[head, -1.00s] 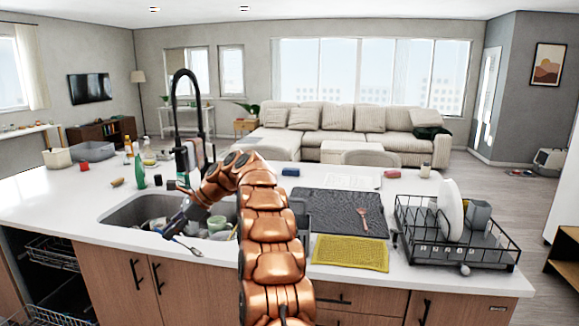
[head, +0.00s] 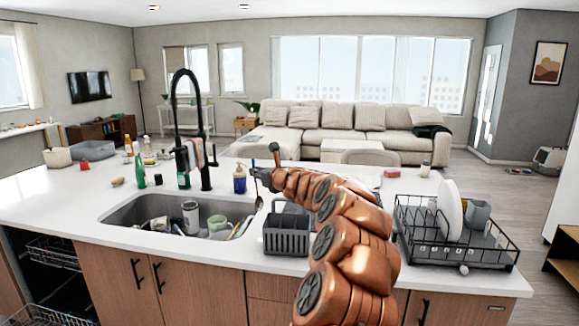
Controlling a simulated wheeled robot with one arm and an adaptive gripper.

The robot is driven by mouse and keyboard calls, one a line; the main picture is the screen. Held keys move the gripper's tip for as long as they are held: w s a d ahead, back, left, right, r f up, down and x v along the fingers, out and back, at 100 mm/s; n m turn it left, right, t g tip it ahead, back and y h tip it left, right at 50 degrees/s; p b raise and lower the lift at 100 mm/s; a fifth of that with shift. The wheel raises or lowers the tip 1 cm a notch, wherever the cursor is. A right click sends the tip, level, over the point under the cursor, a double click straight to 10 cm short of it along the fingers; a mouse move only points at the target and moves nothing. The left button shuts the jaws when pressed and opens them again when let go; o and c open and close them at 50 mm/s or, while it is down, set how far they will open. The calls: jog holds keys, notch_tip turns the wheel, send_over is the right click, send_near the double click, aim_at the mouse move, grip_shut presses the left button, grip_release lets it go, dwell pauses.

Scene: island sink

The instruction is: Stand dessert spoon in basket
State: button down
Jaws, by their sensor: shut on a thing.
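The dessert spoon (head: 259,203) hangs down, close to upright, from my gripper. My gripper (head: 256,179) is shut on its upper part, and the fingertips are small and partly hard to make out. The dark grey cutlery basket (head: 286,240) stands on the counter just right of the sink, with slotted sides and an open top. The spoon is above and to the left of the basket in the picture, apart from it. Whether anything is in the basket cannot be told.
The sink (head: 130,212) holds several dishes, including a white cup and a green mug. A black faucet (head: 205,150) and a blue soap bottle (head: 240,180) stand behind it. A wire dish rack (head: 415,250) is at the right. My arm hides the counter between.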

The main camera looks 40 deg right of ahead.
jog(key=s+d+r+m+h, duration=0.1)
jog(key=s+d+m+h, duration=0.3)
jog(key=d, duration=0.5)
notch_tip(320, 180, down, 14)
jog(key=s+n+b, duration=0.1)
jog(key=b, duration=1)
jog(key=shift+d+f+t+b, duration=0.15)
jog(key=shift+d+t+b, duration=0.15)
jog(key=shift+b, duration=0.05)
dwell(0.4)
jog(key=c, duration=1.1)
grip_release()
jog(key=shift+h, duration=0.4)
jog(key=shift+s, duration=0.2)
